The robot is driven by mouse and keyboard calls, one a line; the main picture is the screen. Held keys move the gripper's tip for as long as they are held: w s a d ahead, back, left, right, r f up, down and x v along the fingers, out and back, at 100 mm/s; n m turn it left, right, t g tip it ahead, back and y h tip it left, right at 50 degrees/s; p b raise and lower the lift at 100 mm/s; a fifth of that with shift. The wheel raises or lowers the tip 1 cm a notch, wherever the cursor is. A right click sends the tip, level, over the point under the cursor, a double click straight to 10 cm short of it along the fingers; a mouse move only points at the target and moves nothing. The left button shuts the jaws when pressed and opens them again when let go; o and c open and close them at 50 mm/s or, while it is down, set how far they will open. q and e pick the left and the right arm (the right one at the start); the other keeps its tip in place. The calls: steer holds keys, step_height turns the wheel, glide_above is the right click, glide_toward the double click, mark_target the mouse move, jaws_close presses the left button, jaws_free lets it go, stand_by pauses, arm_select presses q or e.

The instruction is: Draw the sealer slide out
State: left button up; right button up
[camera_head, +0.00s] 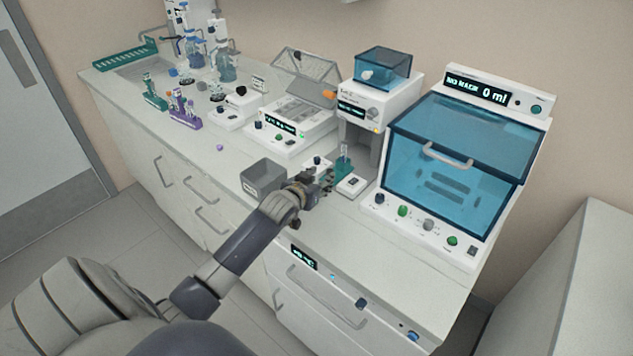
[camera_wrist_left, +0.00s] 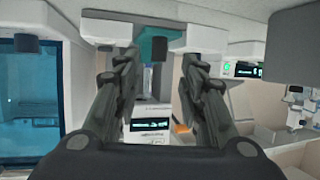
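The sealer (camera_head: 377,108) is the white upright unit with a blue clear box on top, right of centre on the bench in the head view. Its low white slide (camera_head: 352,186) shows at its foot, with a teal tube holder (camera_head: 344,168) and a clear tube beside or on it. My left gripper (camera_head: 325,183) is at the left side of the teal holder. In the left wrist view the gripper (camera_wrist_left: 158,62) has its fingers apart, with the teal holder (camera_wrist_left: 153,42) showing between the tips. I cannot tell if they touch it. My right gripper is not in view.
A large blue-windowed cabinet (camera_head: 455,165) stands close on the right. A grey bin (camera_head: 264,177) is left of my gripper. A lidded white machine (camera_head: 298,115) and tube racks (camera_head: 183,112) stand farther left. The bench front at lower right is clear.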

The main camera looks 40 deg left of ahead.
arm_select(q)
steer(key=shift+v, duration=1)
steer(key=shift+f, duration=0.1)
